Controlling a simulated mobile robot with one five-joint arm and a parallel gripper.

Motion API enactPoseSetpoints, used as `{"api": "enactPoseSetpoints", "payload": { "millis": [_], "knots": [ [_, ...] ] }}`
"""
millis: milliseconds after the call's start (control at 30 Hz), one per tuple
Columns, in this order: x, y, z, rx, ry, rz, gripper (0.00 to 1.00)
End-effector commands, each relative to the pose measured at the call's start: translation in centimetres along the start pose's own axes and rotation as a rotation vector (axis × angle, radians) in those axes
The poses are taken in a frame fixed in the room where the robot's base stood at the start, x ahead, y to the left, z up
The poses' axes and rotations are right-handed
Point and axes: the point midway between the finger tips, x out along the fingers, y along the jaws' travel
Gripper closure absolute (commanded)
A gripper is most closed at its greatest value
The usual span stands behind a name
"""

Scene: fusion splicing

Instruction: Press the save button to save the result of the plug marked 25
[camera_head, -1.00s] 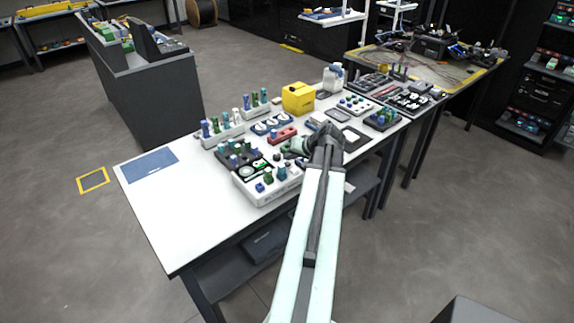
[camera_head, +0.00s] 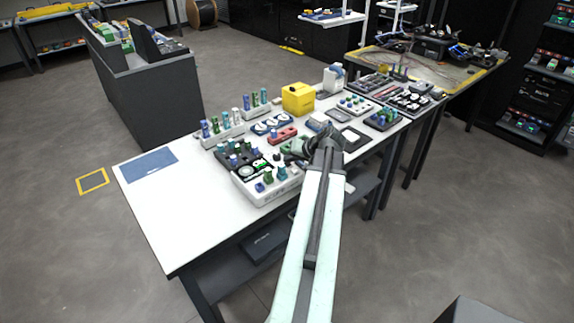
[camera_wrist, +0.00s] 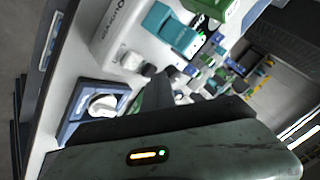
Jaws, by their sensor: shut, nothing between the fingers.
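A white splicing station (camera_head: 262,188) with a dark top panel sits at the table's near edge, with blue, green and teal plugs standing on it. Its lettered white casing (camera_wrist: 108,35) shows in the wrist view, beside a teal plug (camera_wrist: 170,28) and a green plug (camera_wrist: 208,8). My gripper (camera_head: 287,149) is shut and empty, above the table just right of the station's back part. I cannot make out the save button or the number 25.
Plug racks (camera_head: 222,133) stand behind the station, with a red device (camera_head: 283,135) and a yellow box (camera_head: 298,98) farther right. A blue-framed unit with a round white knob (camera_wrist: 102,104) is close in the wrist view. The table's left end, around a blue mat (camera_head: 149,165), is clear.

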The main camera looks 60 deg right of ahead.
Motion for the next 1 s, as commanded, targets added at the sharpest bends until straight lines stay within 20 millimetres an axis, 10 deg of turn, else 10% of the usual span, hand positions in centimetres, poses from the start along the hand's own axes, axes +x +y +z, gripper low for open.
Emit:
{"api": "enactPoseSetpoints", "payload": {
  "millis": [1000],
  "knots": [
    [-1.1,-0.7,-0.8,0.0,0.0,0.001,1.0]
  ]
}}
